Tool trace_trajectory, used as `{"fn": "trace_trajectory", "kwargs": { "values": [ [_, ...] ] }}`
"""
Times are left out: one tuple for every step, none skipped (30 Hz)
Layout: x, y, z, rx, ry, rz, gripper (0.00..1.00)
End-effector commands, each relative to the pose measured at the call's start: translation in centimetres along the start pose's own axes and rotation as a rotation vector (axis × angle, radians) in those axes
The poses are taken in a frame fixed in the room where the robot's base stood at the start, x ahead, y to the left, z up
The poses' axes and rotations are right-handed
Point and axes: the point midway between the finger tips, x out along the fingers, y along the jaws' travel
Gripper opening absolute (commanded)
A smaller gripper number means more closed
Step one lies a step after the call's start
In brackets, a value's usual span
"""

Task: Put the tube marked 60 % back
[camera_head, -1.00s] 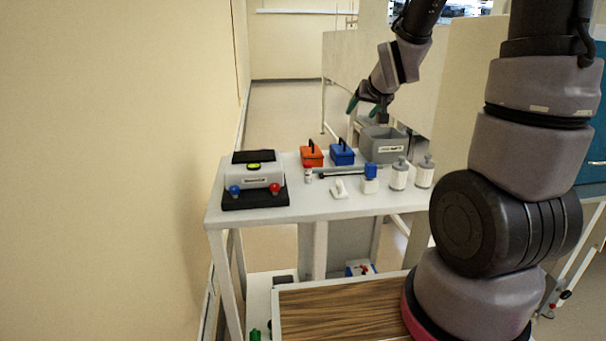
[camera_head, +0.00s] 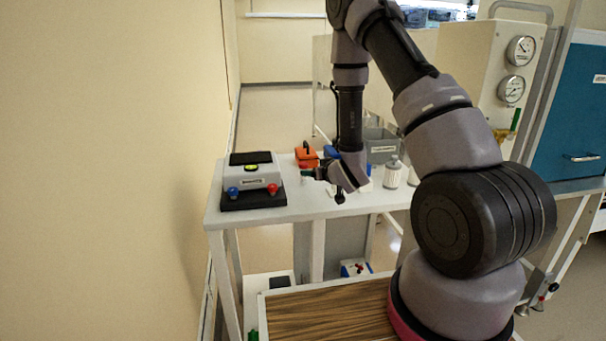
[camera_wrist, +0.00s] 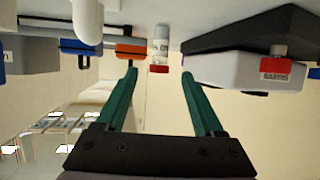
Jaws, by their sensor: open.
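A small vial (camera_wrist: 161,46) with a white label and a red cap shows in the wrist view, where the picture is upside down. Its label seems to read 60 %. It appears to stand upright on the white table. My gripper (camera_wrist: 160,75) is open, with its two green fingers pointing at the vial, one to each side in the picture. The vial is not clamped; how far it is from the fingertips is hard to tell. In the head view, my gripper (camera_head: 308,172) is low over the table and mostly covers the vial.
A grey-white device (camera_head: 252,176) on a black base stands left of my gripper. An orange box (camera_head: 304,155), a partly hidden blue box (camera_head: 331,152) and a grey bin (camera_head: 383,147) stand behind. A white canister (camera_head: 393,172) stands to the right.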

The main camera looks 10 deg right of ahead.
Motion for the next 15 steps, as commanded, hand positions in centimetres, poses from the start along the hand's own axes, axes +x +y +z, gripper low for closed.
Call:
{"fn": "trace_trajectory", "kwargs": {
  "values": [
    [0.8, -0.1, 0.0, 0.000, 0.000, -0.001, 0.69],
    [1.1, -0.1, 0.1, 0.000, -0.001, -0.001, 0.69],
    [1.5, -0.1, 0.0, 0.000, 0.000, -0.001, 0.69],
    [1.7, 0.0, 0.0, 0.000, 0.000, 0.000, 0.69],
    [1.9, 0.0, 0.0, 0.000, -0.001, 0.000, 0.69],
    [2.1, 0.0, 0.0, 0.000, -0.001, 0.000, 0.69],
    [2.3, 0.0, -0.1, 0.000, -0.001, 0.000, 0.69],
    [2.6, -0.1, -0.1, 0.000, 0.000, -0.001, 0.69],
    [3.1, -0.1, -0.2, -0.001, 0.000, -0.001, 0.69],
    [3.5, -0.1, -0.2, -0.002, -0.001, -0.001, 0.69],
    [4.0, -0.1, -0.2, -0.002, 0.000, -0.002, 0.69],
    [4.7, -0.2, -0.3, -0.003, 0.000, -0.002, 0.69],
    [5.2, -0.2, -0.4, -0.002, 0.000, -0.002, 0.69],
    [5.6, -0.1, -0.4, -0.002, 0.000, -0.001, 0.69],
    [6.1, -0.1, -0.4, -0.002, 0.000, -0.001, 0.69]
  ]
}}
